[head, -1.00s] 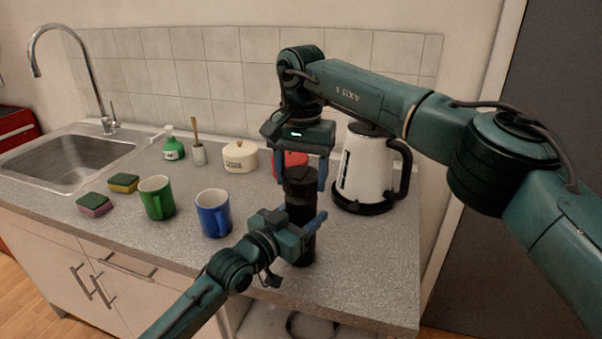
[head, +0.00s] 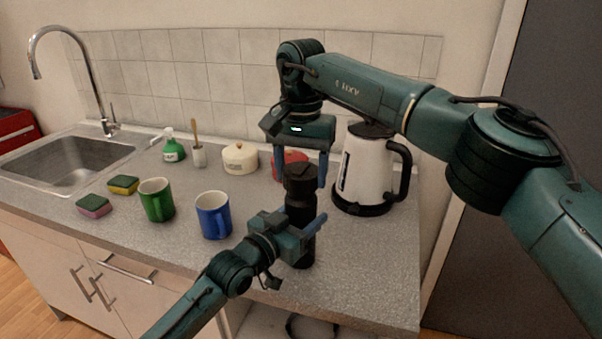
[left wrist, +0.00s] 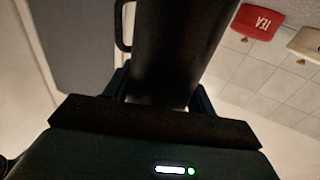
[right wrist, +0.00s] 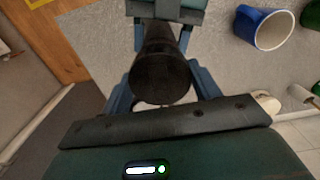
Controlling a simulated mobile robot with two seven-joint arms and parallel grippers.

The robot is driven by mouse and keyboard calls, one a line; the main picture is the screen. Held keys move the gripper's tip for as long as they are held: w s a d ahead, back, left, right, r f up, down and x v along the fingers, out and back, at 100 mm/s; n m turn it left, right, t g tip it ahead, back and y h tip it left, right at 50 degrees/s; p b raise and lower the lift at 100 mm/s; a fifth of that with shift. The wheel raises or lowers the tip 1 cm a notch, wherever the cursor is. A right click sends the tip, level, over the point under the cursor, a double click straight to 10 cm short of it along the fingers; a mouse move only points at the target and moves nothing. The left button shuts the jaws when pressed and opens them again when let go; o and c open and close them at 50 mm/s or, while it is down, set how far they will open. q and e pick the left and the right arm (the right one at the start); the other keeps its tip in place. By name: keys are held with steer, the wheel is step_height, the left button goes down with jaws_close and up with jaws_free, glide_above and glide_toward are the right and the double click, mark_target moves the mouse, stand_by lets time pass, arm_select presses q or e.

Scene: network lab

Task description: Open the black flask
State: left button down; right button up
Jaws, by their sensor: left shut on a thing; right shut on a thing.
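The black flask (head: 299,215) stands upright near the front of the counter. My left gripper (head: 303,228) is shut on its body from the front; the dark flask body (left wrist: 177,45) fills the middle of the left wrist view between the fingers. My right gripper (head: 305,178) points down from above and is shut on the flask's lid (head: 300,174). In the right wrist view the round lid top (right wrist: 161,78) sits between the two blue fingers. The seam between lid and body is too dark to tell whether they are apart.
A white kettle (head: 363,170) stands close right of the flask. A red tea canister (left wrist: 258,22) is behind it. A blue mug (head: 213,215) and a green mug (head: 156,200) stand to the left. The counter's front right (head: 365,270) is clear.

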mark_target(301, 170)
steer(key=shift+r, duration=0.5)
steer(key=shift+r, duration=2)
arm_select(q)
steer(key=shift+c, duration=2.1)
jaws_free()
